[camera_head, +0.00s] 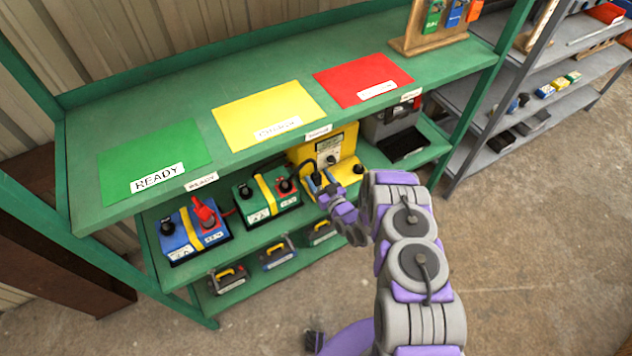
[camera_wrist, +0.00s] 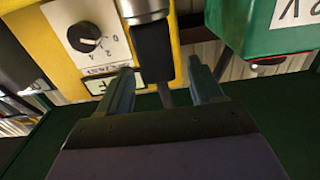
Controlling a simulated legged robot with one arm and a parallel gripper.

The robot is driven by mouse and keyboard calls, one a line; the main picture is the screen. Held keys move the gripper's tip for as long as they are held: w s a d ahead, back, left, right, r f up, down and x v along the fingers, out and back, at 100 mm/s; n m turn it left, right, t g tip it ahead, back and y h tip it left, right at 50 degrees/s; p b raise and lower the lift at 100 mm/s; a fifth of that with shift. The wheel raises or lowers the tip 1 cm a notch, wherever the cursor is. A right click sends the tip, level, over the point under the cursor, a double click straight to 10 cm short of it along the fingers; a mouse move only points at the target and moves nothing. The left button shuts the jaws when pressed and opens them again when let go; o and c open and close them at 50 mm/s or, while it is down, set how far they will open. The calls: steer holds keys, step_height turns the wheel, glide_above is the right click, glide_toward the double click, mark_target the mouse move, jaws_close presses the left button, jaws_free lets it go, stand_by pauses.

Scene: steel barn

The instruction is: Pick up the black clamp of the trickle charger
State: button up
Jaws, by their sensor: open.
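The yellow trickle charger (camera_head: 325,148) stands on the middle shelf, with a dial on its front. My gripper (camera_head: 319,182) is in front of its left part and hides some of it. In the wrist view the charger's yellow face (camera_wrist: 62,60) and dial appear upside down. A black handle-like piece with a grey metal end, apparently the black clamp (camera_wrist: 152,48), stands against the charger. My gripper (camera_wrist: 160,84) is open, with the black piece between and just beyond its fingertips. Contact cannot be told. The clamp is not clear in the head view.
A green battery (camera_head: 265,203) and a blue battery (camera_head: 192,232) with a red clamp (camera_head: 204,212) stand left of the charger. A grey box (camera_head: 392,124) is to its right. The green shelf top (camera_head: 240,88) hangs over them. Several small items sit on the lower shelf.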

steer(key=x, duration=0.4)
steer(key=shift+r, duration=0.1)
steer(key=c, duration=1.1)
steer(key=shift+r, duration=0.55)
steer(key=r, duration=0.2)
steer(key=shift+s+r, duration=0.25)
steer(key=shift+r, duration=0.1)
steer(key=s+p, duration=0.1)
steer(key=s, duration=0.4)
steer(key=s+r+p, duration=0.1)
steer(key=s, duration=0.4)
steer(key=s+a+p, duration=0.1)
steer(key=s, duration=0.4)
steer(key=shift+s+a+r, duration=0.1)
steer(key=shift+s+r, duration=0.05)
steer(key=shift+s, duration=0.05)
steer(key=shift+r+p, duration=0.1)
steer(key=shift+p, duration=0.2)
